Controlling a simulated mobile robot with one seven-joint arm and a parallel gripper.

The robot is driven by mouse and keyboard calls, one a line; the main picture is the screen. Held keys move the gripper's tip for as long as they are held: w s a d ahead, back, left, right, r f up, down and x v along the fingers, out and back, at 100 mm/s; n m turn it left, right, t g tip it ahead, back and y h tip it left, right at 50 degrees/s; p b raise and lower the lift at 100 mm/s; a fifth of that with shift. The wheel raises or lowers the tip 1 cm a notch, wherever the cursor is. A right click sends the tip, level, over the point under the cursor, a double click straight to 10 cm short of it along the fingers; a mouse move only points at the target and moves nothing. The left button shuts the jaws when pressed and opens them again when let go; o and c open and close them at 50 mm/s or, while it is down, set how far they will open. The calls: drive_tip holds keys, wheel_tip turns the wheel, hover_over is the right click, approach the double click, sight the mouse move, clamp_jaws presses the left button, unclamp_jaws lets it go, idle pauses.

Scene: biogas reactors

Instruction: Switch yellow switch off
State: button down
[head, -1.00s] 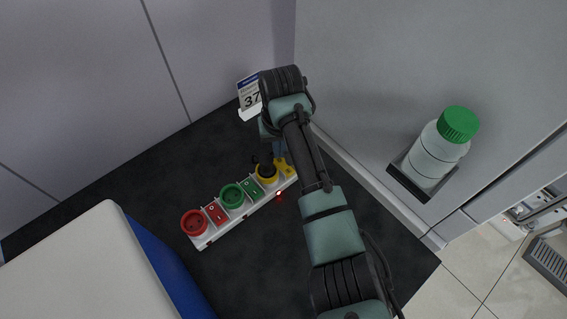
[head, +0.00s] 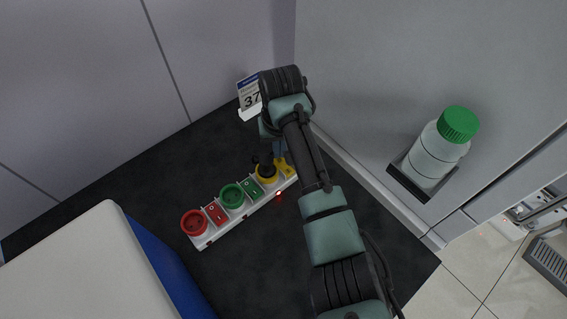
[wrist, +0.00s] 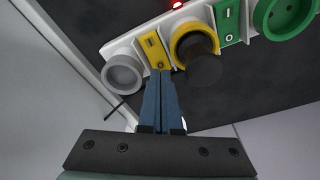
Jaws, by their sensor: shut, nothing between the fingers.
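The yellow switch (head: 287,168) is at the far right of the visible part of the power strip, partly covered by my arm. In the wrist view the yellow switch (wrist: 153,47) has I and O marks and lies between a grey socket and the yellow socket (wrist: 190,44). My gripper (wrist: 161,73) is shut and empty. Its blue fingertips are at the lower, O-marked end of the yellow switch; I cannot tell whether they touch it. In the head view my gripper (head: 279,154) is mostly hidden behind the arm.
The strip also has a grey socket (wrist: 122,74), green switch (head: 252,189), green socket (head: 232,196), red switch (head: 215,213) and red socket (head: 194,223). A black plug (wrist: 204,68) is at the yellow socket. A red light (wrist: 177,4) glows. A green-capped bottle (head: 436,152) stands right.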

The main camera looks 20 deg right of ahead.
sight(280, 161)
drive_tip(key=shift+f+b, duration=0.55)
drive_tip(key=shift+f, duration=0.5)
idle(0.5)
drive_tip(key=shift+r, duration=0.1)
wheel_tip(280, 161, up, 7)
drive_tip(key=p, duration=0.7)
idle(0.6)
